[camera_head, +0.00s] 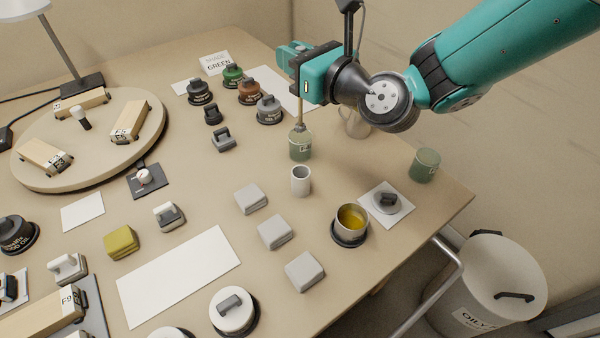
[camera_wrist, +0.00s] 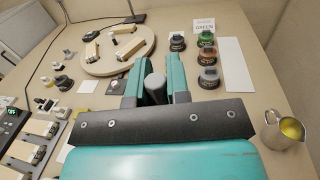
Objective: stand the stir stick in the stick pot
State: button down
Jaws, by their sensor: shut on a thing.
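My gripper (camera_head: 297,62) is shut on the stir stick (camera_head: 300,112), which hangs about upright below it. The stick's thick grey top (camera_wrist: 155,84) shows between the two teal fingers (camera_wrist: 157,78) in the wrist view. In the head view the stick's lower end meets the mouth of a green glass jar (camera_head: 300,150); I cannot tell whether it is inside or behind it. A small pale open cup (camera_head: 300,182), which looks like the stick pot, stands just in front of that jar. It is upright, and no stick shows in it.
A metal jug (camera_head: 355,122) stands right of the green jar, partly behind my arm. A second green jar (camera_head: 424,165) and a tin of yellow liquid (camera_head: 350,219) stand to the right. Grey blocks (camera_head: 275,232) lie in front. Lidded pots (camera_head: 249,92) stand at the back.

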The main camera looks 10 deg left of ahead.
notch_tip(320, 180, down, 19)
jog(key=b, duration=0.7)
jog(key=shift+r, duration=0.15)
jog(key=shift+f+b, duration=0.2)
jog(key=shift+b, duration=0.1)
jog(key=c, duration=1.1)
grip_release()
jog(key=shift+r, duration=0.1)
